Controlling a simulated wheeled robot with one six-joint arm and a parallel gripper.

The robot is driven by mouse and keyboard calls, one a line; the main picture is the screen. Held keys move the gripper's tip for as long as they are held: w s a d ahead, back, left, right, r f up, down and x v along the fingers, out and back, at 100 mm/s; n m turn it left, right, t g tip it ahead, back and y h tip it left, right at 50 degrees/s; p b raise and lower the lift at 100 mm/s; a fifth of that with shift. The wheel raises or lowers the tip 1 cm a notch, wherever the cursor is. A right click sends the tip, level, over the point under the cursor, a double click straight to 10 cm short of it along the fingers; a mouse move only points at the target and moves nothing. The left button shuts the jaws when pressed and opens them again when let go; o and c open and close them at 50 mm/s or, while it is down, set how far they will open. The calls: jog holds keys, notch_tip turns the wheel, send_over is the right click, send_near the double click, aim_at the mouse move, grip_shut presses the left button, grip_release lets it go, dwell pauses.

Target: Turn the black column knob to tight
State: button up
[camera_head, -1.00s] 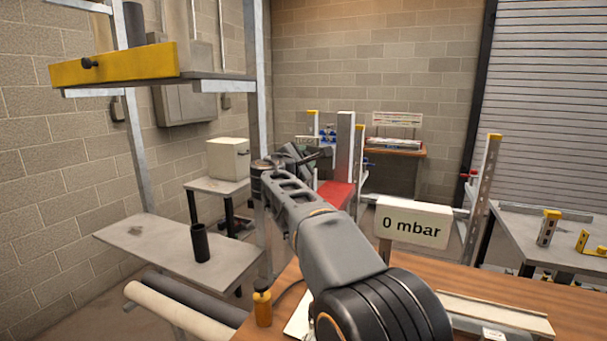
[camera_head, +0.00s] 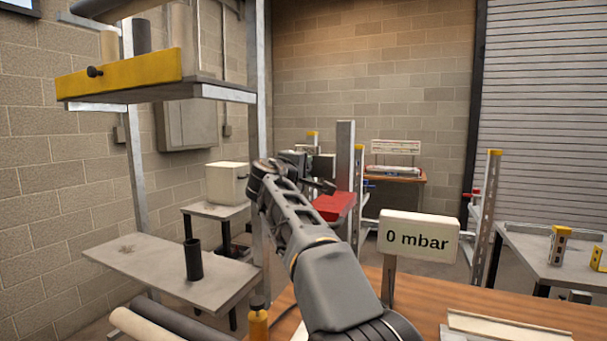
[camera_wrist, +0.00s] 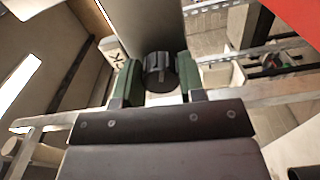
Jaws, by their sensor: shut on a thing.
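The black column knob (camera_wrist: 160,72), ribbed and round, sits at the face of a grey upright column (camera_wrist: 148,22) in the wrist view. My gripper (camera_wrist: 157,84) is shut on the knob, with one green pad on each side of it. In the head view my gripper (camera_head: 318,168) is in front of the grey column (camera_head: 345,150) and hides the knob there. A pale label (camera_wrist: 115,54) with dark letters, partly hidden, is left of the knob; I cannot read it whole.
A red surface (camera_head: 335,205) lies below my gripper. A "0 mbar" sign (camera_head: 418,238) stands on the wooden bench (camera_head: 470,290), right of my arm. A shelf with a yellow front edge (camera_head: 120,78) and a steel post (camera_head: 258,120) are to the left.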

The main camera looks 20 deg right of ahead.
dwell(0.4)
jog(key=o, duration=0.9)
jog(key=b+v, duration=0.3)
jog(key=v, duration=1)
jog(key=shift+s+a, duration=0.25)
jog(key=shift+a, duration=0.1)
